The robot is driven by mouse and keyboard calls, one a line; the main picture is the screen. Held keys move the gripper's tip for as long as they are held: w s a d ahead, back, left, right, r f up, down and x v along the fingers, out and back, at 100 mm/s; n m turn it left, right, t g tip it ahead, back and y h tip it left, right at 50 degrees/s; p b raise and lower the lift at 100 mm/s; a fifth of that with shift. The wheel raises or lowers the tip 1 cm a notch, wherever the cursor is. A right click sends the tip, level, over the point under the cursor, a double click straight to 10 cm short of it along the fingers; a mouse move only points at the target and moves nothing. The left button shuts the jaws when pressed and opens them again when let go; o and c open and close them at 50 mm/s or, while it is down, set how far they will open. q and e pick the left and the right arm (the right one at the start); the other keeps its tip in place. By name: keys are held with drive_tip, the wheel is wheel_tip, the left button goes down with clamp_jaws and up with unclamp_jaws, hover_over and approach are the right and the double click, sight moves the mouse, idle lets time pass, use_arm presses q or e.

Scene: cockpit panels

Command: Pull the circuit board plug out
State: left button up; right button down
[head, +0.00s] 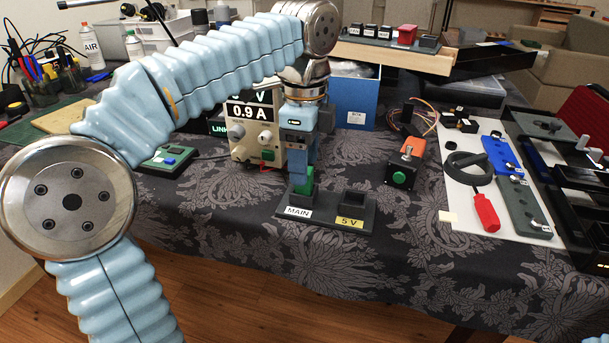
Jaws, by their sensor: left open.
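A green plug (304,182) stands in the socket above the MAIN label on a dark connector base (328,218). The other socket, above the yellow 5 V label (350,222), looks empty. My left gripper (301,172) points straight down over the MAIN socket. Its blue fingers are open and come down at the green plug, partly hiding it. From this view I cannot tell whether they touch it. My right gripper is not in view.
A power supply (252,130) reading 0.9 A stands just behind and left of my gripper. A small box with a green button (399,178) is to the right. A white board (500,190) with a red screwdriver (485,209) lies farther right. The cloth in front is clear.

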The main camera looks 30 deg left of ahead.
use_arm(q)
drive_tip(key=shift+f, duration=1.25)
drive_tip(key=c, duration=1)
drive_tip(key=shift+r, duration=0.1)
drive_tip(key=shift+c, duration=0.2)
drive_tip(key=shift+r, duration=0.15)
wheel_tip(320, 180, up, 4)
drive_tip(key=p, duration=0.5)
drive_tip(key=shift+r, duration=1.05)
